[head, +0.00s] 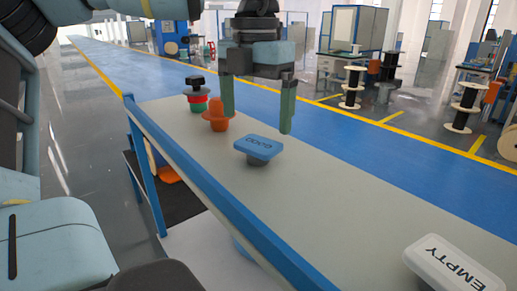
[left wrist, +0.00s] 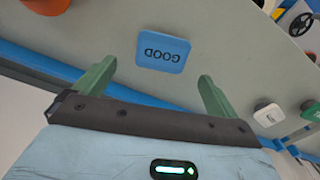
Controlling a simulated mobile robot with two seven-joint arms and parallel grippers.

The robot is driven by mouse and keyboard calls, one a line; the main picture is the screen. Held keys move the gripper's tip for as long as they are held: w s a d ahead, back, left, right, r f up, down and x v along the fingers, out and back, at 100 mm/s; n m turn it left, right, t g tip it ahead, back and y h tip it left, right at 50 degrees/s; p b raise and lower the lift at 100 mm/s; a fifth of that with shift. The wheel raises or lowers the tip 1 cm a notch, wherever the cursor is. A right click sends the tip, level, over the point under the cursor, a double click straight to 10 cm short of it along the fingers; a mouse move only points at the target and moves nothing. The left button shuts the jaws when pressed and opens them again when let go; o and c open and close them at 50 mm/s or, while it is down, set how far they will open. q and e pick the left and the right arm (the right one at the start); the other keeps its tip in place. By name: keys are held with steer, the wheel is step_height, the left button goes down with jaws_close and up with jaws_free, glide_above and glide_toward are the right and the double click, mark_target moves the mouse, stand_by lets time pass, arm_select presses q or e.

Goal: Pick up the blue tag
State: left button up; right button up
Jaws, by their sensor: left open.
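The blue tag (head: 258,146), marked GOOD, sits on a short grey base on the grey table top. It also shows in the left wrist view (left wrist: 163,51), just beyond the fingertips and between their lines. My left gripper (head: 257,123) is open and empty, with its green fingers pointing down above and behind the tag in the head view. No contact between fingers and tag shows. My right gripper is not in view.
An orange knob-shaped piece (head: 216,117) and a stacked black, red and green piece (head: 197,97) stand left of the tag. A white tag marked EMPTY (head: 452,265) sits at the lower right. The table's blue edge (head: 222,199) runs along the near side. The table between the tags is clear.

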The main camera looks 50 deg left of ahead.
mark_target(258, 143)
arm_select(q)
steer(key=f, duration=0.5)
steer(key=shift+w+p, duration=0.35)
steer(key=shift+p, duration=0.05)
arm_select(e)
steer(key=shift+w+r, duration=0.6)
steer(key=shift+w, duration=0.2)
arm_select(q)
steer(key=shift+c, duration=0.3)
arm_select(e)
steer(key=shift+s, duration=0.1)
arm_select(q)
steer(key=c, duration=1)
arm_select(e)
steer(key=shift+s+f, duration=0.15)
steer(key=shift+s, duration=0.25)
arm_select(q)
step_height(258, 143, up, 10)
steer(key=shift+b, duration=0.3)
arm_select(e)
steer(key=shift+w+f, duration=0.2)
